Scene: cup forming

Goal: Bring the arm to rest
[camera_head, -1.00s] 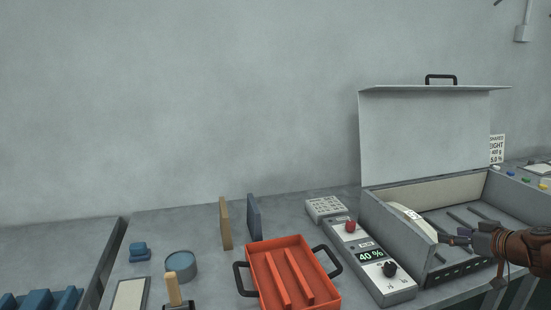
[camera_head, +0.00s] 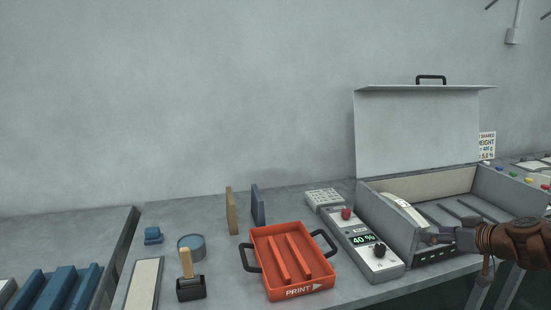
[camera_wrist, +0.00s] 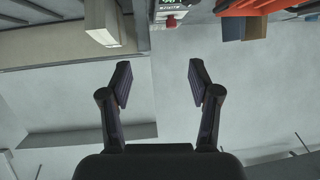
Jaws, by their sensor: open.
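My gripper (camera_head: 437,237) is at the right in the head view, in front of the near wall of the open grey box (camera_head: 384,222). In the wrist view my gripper (camera_wrist: 161,82) has its two dark fingers spread apart with nothing between them. The wrist view looks upside down toward the bench and wall. My arm comes in from the right edge of the head view; the rest of it is out of view.
The box lid (camera_head: 418,132) stands open. A control unit reading 40 % (camera_head: 365,240) sits left of the box. The air above the bench is clear.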

